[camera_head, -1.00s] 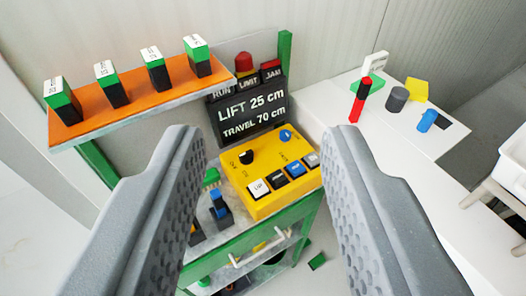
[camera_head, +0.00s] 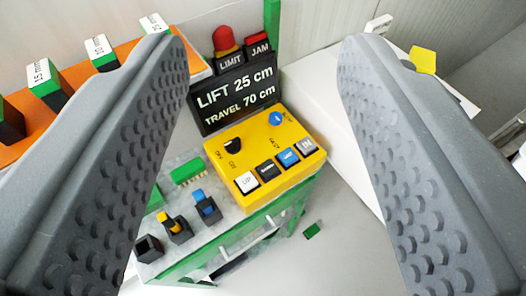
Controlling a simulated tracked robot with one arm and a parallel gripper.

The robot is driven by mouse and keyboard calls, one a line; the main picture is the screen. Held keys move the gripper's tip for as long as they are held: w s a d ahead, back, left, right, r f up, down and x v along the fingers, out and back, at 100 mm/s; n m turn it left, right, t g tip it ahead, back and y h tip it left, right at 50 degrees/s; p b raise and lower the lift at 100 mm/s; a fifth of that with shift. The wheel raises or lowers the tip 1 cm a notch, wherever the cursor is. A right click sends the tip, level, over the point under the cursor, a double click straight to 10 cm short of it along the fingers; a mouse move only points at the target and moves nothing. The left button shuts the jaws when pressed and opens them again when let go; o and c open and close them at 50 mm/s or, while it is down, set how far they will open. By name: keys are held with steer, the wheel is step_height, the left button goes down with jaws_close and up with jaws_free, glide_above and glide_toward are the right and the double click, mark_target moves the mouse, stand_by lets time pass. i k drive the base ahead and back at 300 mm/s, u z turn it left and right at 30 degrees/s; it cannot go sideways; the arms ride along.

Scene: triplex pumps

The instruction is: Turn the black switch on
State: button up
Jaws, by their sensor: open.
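The black switch (camera_head: 232,146) is a round knob on the upper left of a yellow control box (camera_head: 254,132), with small lettering beside it. A blue knob (camera_head: 277,118) sits at the box's upper right. A row of white, black and blue push buttons (camera_head: 267,169) runs along its front. My gripper (camera_head: 257,45) is open and empty; its two grey padded fingers stand wide apart to the left and right of the box. Neither finger touches the switch. The tips reach up past the box in the picture.
A black sign (camera_head: 234,93) reading LIFT 25 cm, TRAVEL 70 cm stands behind the box, with a red lamp (camera_head: 225,40) above. An orange shelf (camera_head: 73,108) with green-topped blocks is at left, partly behind the left finger. Small black holders (camera_head: 206,206) stand left of the box.

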mark_target(232, 146)
steer(key=k, duration=1.3)
steer(key=u, duration=0.4)
steer(key=i, duration=1.7)
steer(key=z, duration=0.45)
